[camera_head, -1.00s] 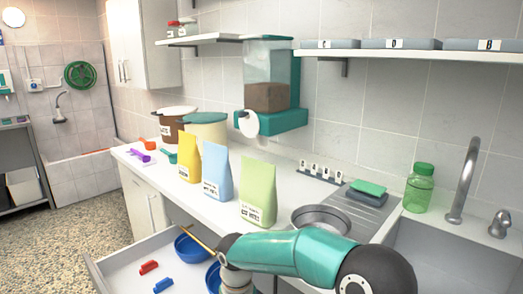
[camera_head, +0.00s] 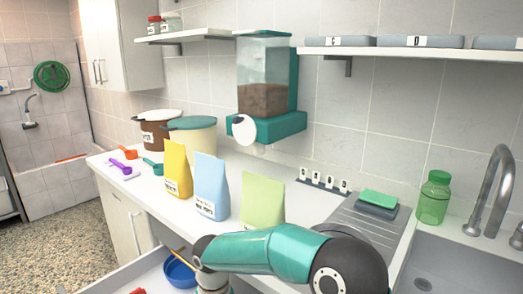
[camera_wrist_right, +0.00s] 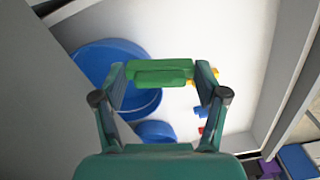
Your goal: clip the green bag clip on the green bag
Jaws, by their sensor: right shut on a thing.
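The green bag (camera_head: 263,201) stands upright on the white counter in the head view, its lower part hidden behind my right arm. The green bag clip (camera_wrist_right: 160,66) shows in the right wrist view, lying crosswise between the fingertips of my right gripper (camera_wrist_right: 162,77). The gripper is shut on it, above the open drawer. In the head view, my right arm crosses the bottom in front of the bag, and its gripper is below the frame. The clip is apart from the bag. My left gripper is in neither view.
A blue bag (camera_head: 211,187) and yellow bag (camera_head: 178,170) stand left of the green one. The open drawer (camera_head: 117,279) holds blue bowls (camera_wrist_right: 98,62) and small coloured pieces. A green sponge (camera_head: 379,198), green-lidded jar (camera_head: 433,198) and sink are at right.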

